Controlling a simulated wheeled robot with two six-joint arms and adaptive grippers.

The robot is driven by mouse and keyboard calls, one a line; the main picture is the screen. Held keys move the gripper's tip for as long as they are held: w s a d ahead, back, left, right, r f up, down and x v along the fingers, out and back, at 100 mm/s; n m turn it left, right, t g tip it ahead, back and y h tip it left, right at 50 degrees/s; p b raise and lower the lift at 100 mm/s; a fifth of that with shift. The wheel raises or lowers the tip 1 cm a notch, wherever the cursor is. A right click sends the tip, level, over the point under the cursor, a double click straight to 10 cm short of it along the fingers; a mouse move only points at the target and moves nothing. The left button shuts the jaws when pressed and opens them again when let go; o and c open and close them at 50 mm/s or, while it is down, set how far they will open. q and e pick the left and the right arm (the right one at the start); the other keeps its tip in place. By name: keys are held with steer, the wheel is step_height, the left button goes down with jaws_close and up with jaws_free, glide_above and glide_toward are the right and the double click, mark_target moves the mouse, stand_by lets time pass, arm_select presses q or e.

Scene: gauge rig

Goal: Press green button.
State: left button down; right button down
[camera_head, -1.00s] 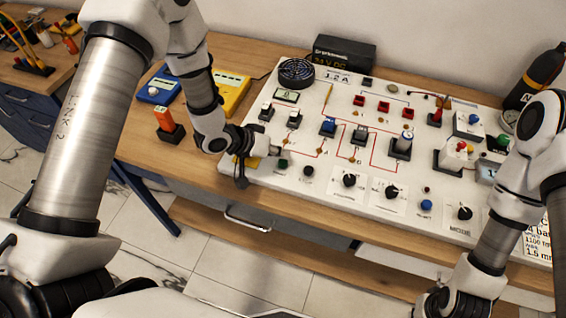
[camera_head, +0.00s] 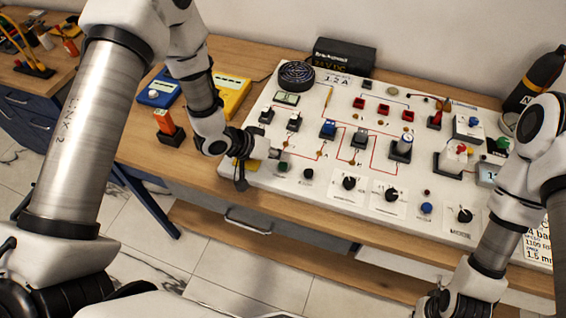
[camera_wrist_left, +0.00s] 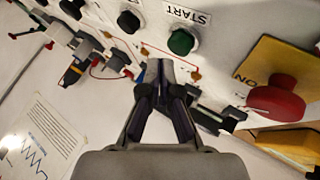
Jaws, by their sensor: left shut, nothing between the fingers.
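The green button (camera_head: 283,167) is a small round dark-green cap near the front left edge of the white panel (camera_head: 325,185). In the left wrist view the green button (camera_wrist_left: 181,41) sits beside a START label. My left gripper (camera_head: 276,153) is shut and empty, just behind the button in the head view. In the left wrist view its closed fingertips (camera_wrist_left: 160,68) are below and slightly left of the button. They look apart from it, though the height gap is hard to judge. My right arm shows at the right; its gripper is out of view.
A red mushroom knob (camera_wrist_left: 277,100) on a yellow plate stands close to the left gripper. A black button (camera_head: 308,173) sits right of the green one. Dark knobs, switches and wires cover the panel.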

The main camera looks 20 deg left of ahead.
mark_target(280, 165)
arm_select(q)
steer(key=shift+f, duration=0.4)
steer(key=shift+f+b, duration=0.45)
steer(key=shift+f, duration=0.05)
stand_by(0.7)
stand_by(0.3)
steer(key=shift+r+p, duration=0.9)
steer(key=shift+r, duration=0.05)
step_height(280, 165, up, 5)
steer(key=p, duration=0.4)
steer(key=shift+r+p, duration=0.1)
steer(key=shift+p, duration=0.25)
